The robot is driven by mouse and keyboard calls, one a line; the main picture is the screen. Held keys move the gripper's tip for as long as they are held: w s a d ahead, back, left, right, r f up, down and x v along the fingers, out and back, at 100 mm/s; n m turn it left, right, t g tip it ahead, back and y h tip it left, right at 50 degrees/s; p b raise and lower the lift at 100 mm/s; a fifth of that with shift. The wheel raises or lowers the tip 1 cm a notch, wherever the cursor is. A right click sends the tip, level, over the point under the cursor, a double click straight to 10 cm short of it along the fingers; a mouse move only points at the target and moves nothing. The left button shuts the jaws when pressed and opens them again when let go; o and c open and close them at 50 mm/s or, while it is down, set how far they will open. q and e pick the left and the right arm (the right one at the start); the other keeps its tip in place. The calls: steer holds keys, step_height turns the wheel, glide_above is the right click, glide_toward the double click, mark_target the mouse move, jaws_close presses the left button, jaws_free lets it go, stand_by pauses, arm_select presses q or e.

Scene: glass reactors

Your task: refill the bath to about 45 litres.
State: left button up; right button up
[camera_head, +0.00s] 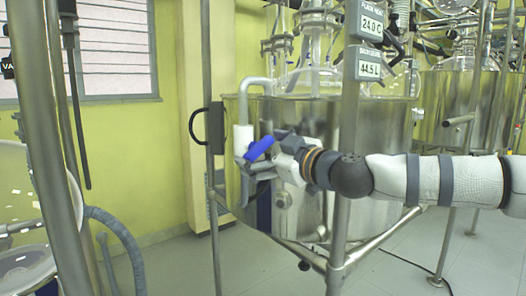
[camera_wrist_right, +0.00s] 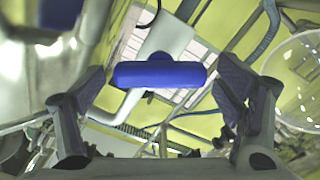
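The steel bath (camera_head: 385,125) stands in the middle of the head view, with a glass vessel above it. Its lower display (camera_head: 369,68) reads 44.5 L. A white tap body with a bent pipe (camera_head: 243,136) sits at the bath's left side and carries a blue handle (camera_head: 259,149). My right gripper (camera_head: 256,168) is at the tap, close to the handle. In the right wrist view the blue handle (camera_wrist_right: 160,75) lies crosswise between the open fingers, with a gap at each side. My left gripper is not in view.
An upper display (camera_head: 371,25) reads about 24.0 C. Steel frame posts (camera_head: 216,240) stand around the bath. A second steel vessel (camera_head: 455,100) is at the right. A grey hose (camera_head: 122,238) and a glass vessel (camera_head: 25,230) are at the left. A cable lies on the floor.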

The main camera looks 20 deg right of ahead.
steer(key=c, duration=0.8)
steer(key=shift+m, duration=0.3)
steer(key=shift+f+m, duration=0.1)
steer(key=shift+m, duration=2.5)
steer(key=o, duration=1.2)
steer(key=shift+s, duration=0.1)
